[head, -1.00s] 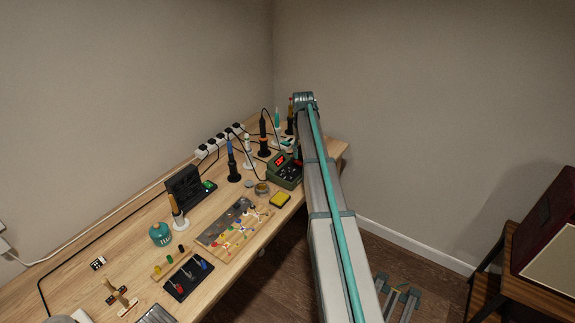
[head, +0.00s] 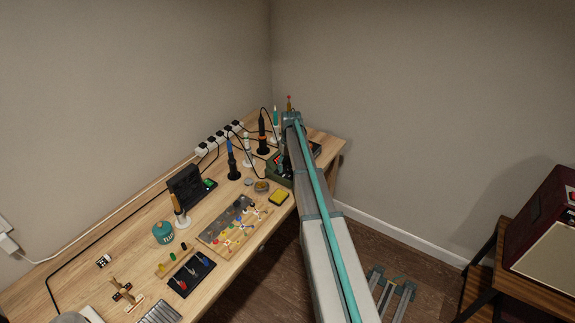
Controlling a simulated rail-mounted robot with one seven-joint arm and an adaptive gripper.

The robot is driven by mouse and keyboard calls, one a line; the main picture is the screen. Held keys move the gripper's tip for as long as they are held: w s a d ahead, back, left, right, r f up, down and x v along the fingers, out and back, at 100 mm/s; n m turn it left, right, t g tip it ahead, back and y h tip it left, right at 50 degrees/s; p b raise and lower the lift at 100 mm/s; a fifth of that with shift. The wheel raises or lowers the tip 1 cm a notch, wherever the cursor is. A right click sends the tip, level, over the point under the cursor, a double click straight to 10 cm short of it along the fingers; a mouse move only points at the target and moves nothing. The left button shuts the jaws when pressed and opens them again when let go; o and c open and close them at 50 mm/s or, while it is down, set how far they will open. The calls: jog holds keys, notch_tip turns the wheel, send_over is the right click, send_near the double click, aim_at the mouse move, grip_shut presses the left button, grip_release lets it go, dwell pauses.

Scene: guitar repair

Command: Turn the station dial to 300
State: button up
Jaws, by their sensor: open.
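The station (head: 279,180) is a dark green box at the far right end of the workbench. My arm crosses in front of it, so only its left front part and a bit of its right side show. Its dial and display cannot be made out. My gripper (head: 283,160) points down from the arm's far end, close over or beside the station. It is small, dark and partly hidden by my arm. It is open, and nothing shows in it. I cannot tell whether it touches the station.
Several upright irons, including a blue-handled one (head: 231,158) and an orange-black one (head: 262,138), stand behind. Cables run to a power strip (head: 220,138).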

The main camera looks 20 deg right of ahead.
jog(key=shift+f, duration=0.3)
grip_shut()
dwell(0.4)
